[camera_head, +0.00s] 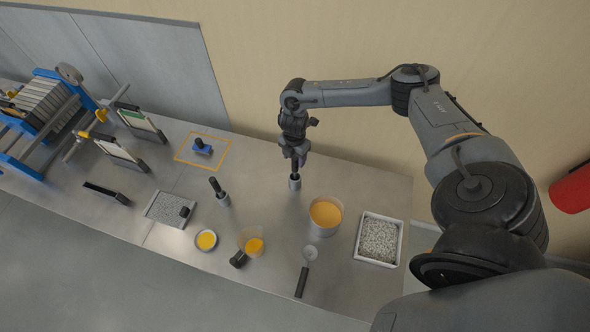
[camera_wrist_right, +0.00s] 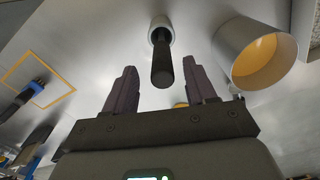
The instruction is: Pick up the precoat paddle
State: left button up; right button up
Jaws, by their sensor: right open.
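A black-handled tool, which I take to be the precoat paddle (camera_wrist_right: 162,68), stands upright in a small metal cup (camera_wrist_right: 161,27). Its lower end is hidden inside the cup. In the head view this cup (camera_head: 295,183) is on the steel bench, left of the orange-filled pot. My right gripper (camera_head: 296,158) points down just above it and hides most of the handle. In the right wrist view its two fingers are open, with the handle between them and a gap on each side. My left gripper is not in view.
The orange-filled pot (camera_head: 325,214) stands close on the right, with a tray of grey granules (camera_head: 379,239) beyond. A second black-handled tool in a cup (camera_head: 219,192) stands left. A flat disc-ended tool (camera_head: 305,272) lies in front. The wall is close behind.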

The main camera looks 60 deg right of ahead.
aim_at(295, 173)
jog(key=shift+s+f+p, duration=0.15)
jog(key=shift+f+p, duration=0.15)
jog(key=shift+f, duration=1.75)
grip_shut()
